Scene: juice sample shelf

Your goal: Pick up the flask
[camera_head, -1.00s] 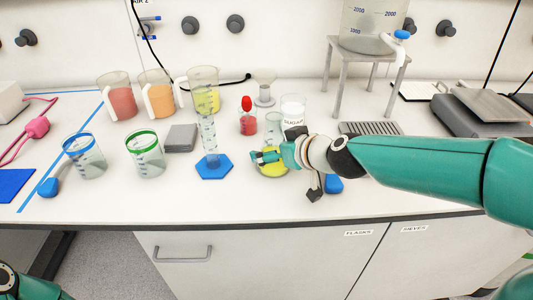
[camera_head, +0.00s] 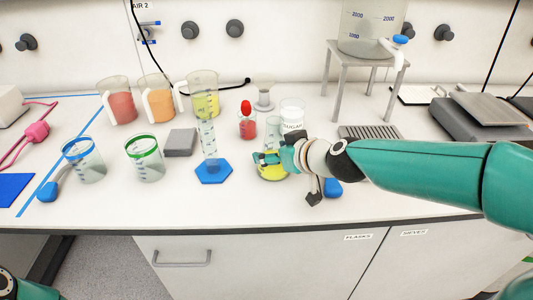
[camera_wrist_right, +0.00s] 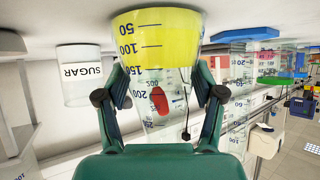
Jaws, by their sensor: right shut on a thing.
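The flask (camera_head: 271,174) is clear with yellow liquid in its lower part. In the head view it is near the bench's middle, its upper part partly covered by my right gripper (camera_head: 270,158). The right wrist view shows the flask (camera_wrist_right: 158,40) base-up in the picture, with the gripper's two dark-padded fingers (camera_wrist_right: 164,95) on either side of it. The right gripper is shut on the flask. I cannot tell whether its base touches the bench. My left gripper is out of view.
A measuring cylinder on a blue hexagonal base (camera_head: 214,172) stands just left of the flask. A sugar beaker (camera_head: 292,113) and a small red-topped vessel (camera_head: 247,122) stand behind. A metal stand (camera_head: 335,82) is at back right.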

